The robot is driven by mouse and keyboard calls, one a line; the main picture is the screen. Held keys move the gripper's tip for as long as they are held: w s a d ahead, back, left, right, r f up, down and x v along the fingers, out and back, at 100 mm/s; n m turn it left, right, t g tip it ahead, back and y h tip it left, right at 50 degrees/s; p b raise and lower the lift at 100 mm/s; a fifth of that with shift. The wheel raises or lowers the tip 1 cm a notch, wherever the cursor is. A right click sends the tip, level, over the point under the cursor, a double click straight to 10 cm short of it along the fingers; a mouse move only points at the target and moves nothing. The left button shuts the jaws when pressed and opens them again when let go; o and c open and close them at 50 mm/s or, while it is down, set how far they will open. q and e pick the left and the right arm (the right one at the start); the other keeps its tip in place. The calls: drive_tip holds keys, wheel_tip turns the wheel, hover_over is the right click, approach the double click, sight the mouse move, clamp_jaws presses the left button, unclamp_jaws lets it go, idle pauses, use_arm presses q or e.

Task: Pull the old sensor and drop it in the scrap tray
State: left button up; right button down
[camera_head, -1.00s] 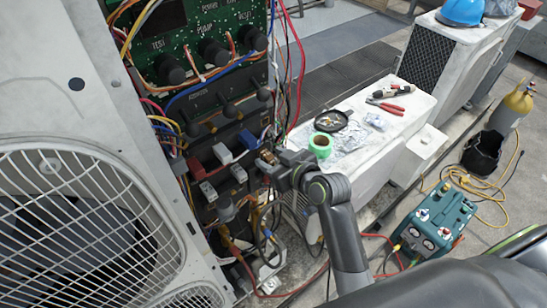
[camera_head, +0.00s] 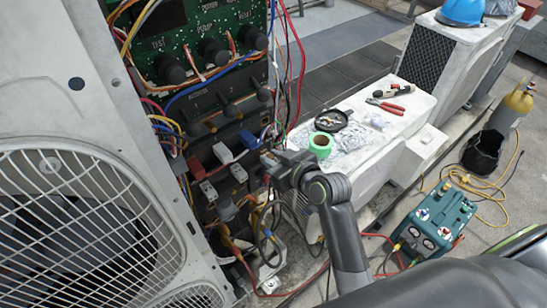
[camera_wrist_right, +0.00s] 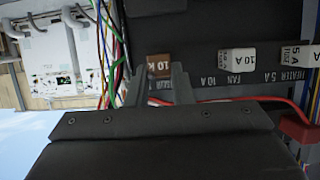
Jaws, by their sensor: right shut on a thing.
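The old sensor looks to be the small brown block marked "10 K" (camera_wrist_right: 159,66) on the dark panel in the right wrist view. My right gripper (camera_wrist_right: 159,88) is shut on it, with one finger at each side. The block still sits at the panel, and I cannot tell whether it is seated. In the head view my right gripper (camera_head: 270,163) is at the right edge of the open electrical panel and hides the block. My left gripper is not in view.
White fuse blocks (camera_wrist_right: 237,60) sit beside the brown block. Loose coloured wires (camera_head: 288,70) hang close by. Green tape (camera_head: 320,145), crumpled foil (camera_head: 352,138) and red-handled pliers (camera_head: 385,106) lie around the dish. The condenser's fan grille (camera_head: 75,230) fills the left.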

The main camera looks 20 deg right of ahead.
drive_tip(key=shift+s+d, duration=0.1)
drive_tip(key=shift+s, duration=0.1)
drive_tip(key=shift+s+d+p, duration=0.3)
drive_tip(key=shift+s, duration=0.5)
drive_tip(key=shift+s, duration=0.1)
drive_tip(key=shift+s+d, duration=0.25)
drive_tip(key=shift+s, duration=0.45)
drive_tip(key=shift+s+d, duration=0.1)
drive_tip(key=shift+s, duration=0.05)
drive_tip(key=shift+s+d+p, duration=0.2)
drive_tip(key=shift+s+d, duration=0.15)
drive_tip(key=shift+s, duration=0.55)
drive_tip(key=shift+s+d+p, duration=0.2)
drive_tip(key=shift+s+d, duration=0.1)
drive_tip(key=shift+s, duration=0.6)
